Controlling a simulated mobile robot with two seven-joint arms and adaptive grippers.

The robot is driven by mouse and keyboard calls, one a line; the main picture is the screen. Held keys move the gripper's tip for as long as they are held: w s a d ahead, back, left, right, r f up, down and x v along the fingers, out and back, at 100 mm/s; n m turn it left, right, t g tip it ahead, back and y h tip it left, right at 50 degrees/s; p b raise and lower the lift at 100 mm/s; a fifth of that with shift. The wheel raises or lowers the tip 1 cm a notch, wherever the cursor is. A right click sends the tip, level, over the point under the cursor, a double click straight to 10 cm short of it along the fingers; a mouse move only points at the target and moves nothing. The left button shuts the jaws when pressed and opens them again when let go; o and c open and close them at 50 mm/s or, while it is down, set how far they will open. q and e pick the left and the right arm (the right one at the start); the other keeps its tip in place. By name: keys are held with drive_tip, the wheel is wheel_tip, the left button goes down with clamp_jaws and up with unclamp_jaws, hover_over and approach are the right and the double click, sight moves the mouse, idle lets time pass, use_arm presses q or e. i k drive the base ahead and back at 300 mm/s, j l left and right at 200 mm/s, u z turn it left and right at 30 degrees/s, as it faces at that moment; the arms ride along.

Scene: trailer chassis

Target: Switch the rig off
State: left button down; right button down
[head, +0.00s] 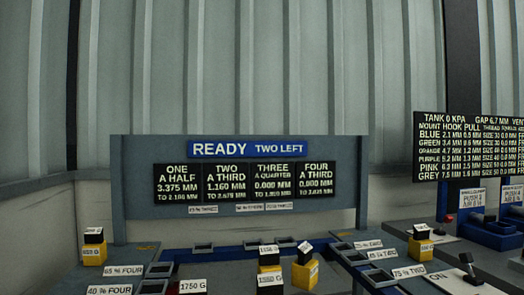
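A small black lever switch (470,268) stands on a dark panel at the bottom right. A white label (452,280) reading "ON" lies beside its base, to the left. The lever leans up and to the left. The rig's board (340,190) stands in the middle with a blue sign (248,149) reading "READY TWO LEFT". Neither of my grippers is in view.
Black-and-yellow blocks (305,275) with white labels stand on the bench, with another (94,252) at the left and one (420,248) at the right. Empty dark trays (158,270) line the bench. A text board (468,147) hangs at the right.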

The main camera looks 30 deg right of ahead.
sight(465, 258)
drive_tip(key=l+z, duration=0.3)
drive_tip(key=l, duration=0.15)
drive_tip(key=i+l+z, duration=0.25)
drive_tip(key=l, duration=0.15)
drive_tip(key=l+z, duration=0.3)
drive_tip(key=l, duration=0.15)
drive_tip(key=i+l+z, duration=0.55)
drive_tip(key=l, duration=0.15)
drive_tip(key=i+l+z, duration=0.1)
drive_tip(key=l+z, duration=0.2)
